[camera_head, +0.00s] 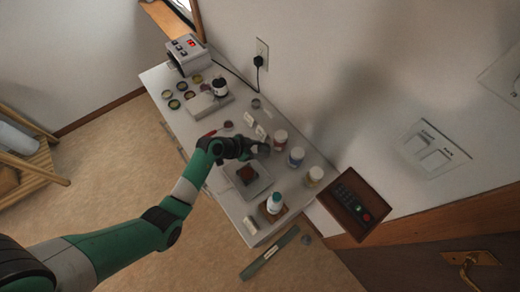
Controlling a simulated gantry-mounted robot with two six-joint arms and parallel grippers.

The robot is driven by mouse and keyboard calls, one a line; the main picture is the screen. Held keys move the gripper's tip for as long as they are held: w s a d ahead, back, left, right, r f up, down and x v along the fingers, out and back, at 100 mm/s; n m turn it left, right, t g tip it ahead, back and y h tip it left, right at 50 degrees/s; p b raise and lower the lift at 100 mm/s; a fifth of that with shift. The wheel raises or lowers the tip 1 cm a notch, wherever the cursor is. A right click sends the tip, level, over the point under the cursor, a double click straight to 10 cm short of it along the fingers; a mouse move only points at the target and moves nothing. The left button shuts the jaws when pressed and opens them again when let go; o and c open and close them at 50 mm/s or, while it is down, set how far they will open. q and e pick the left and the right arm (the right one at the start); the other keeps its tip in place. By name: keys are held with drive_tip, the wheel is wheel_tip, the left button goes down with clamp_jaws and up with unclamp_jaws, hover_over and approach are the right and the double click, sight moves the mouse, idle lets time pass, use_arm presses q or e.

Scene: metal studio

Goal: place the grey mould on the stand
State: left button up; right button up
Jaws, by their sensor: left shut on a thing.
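My left gripper (256,149) is over the middle of the white bench, its green arm coming in from the lower left. It is shut on a small grey piece (264,151), which looks like the grey mould; the fingers hide part of it. Just below the gripper lies a pale square plate (262,187) with a dark brown square (247,175) on it. I cannot tell for sure which thing is the stand. My right gripper is not in view.
Jars (280,140) with coloured labels line the bench's right side. A white bottle (274,204) stands near the front on a brown base. A grey device (187,54), a light platform (205,104) and several small round dishes (174,104) are at the far end.

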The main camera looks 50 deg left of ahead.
use_arm(q)
drive_tip(key=s+d+r+p, duration=0.7)
drive_tip(key=s+d+r, duration=0.2)
drive_tip(key=s+r, duration=0.1)
drive_tip(key=shift+s+r, duration=0.25)
drive_tip(key=shift+r, duration=0.35)
